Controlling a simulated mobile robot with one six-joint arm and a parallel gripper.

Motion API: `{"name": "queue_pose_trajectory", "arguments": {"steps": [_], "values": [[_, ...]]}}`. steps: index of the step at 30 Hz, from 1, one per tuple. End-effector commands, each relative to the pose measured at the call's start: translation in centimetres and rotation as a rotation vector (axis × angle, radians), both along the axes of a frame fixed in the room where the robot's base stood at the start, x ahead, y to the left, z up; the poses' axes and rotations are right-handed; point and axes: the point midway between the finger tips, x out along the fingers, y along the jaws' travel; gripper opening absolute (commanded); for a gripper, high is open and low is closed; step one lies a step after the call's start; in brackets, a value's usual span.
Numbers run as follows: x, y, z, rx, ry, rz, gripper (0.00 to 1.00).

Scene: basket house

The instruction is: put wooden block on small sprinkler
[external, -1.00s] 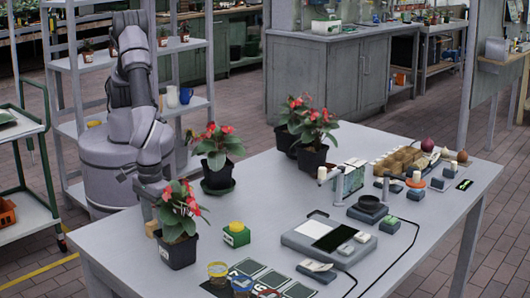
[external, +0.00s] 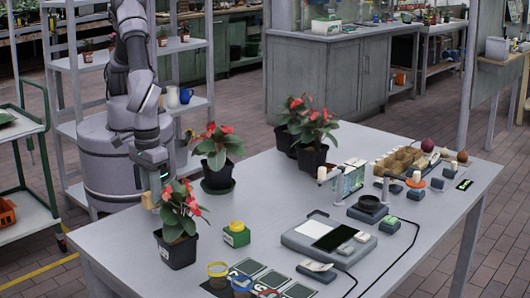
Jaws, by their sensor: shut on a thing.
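The wooden block (external: 147,200) is a small tan piece at the left end of the table, left of the nearest potted red flower. My gripper (external: 155,198) is shut on it and holds it above the tabletop, partly hidden behind the flower's leaves. I cannot clearly make out which thing is the small sprinkler. A small green box with a yellow top (external: 236,235) stands upright on the table, to the right of the nearest plant and apart from my gripper.
A potted red flower (external: 176,250) stands close in front of my gripper, and another plant (external: 218,183) stands to its right. A grey device with a dark panel (external: 331,236) lies mid-table. Dark numbered tiles (external: 272,280) lie at the front.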

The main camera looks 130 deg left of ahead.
Motion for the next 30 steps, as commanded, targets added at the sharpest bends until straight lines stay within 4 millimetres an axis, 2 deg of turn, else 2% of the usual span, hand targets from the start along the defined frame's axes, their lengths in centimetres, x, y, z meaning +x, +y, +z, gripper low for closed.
{"name": "queue_pose_trajectory", "arguments": {"steps": [2,5,12,15,17,27,30], "values": [[0.3,0.8,1.4,0.0,0.0,0.004,0.0],[1.0,3.6,2.2,0.001,0.003,0.009,0.0],[2.1,12.2,2.7,0.0,0.005,0.012,0.0],[2.5,13.9,2.5,-0.001,0.004,0.009,0.0],[3.6,14.1,2.1,-0.001,0.002,0.007,0.0],[14.9,12.5,0.6,0.0,0.003,0.006,0.0],[16.7,12.2,0.6,0.0,0.004,0.006,0.0]]}}
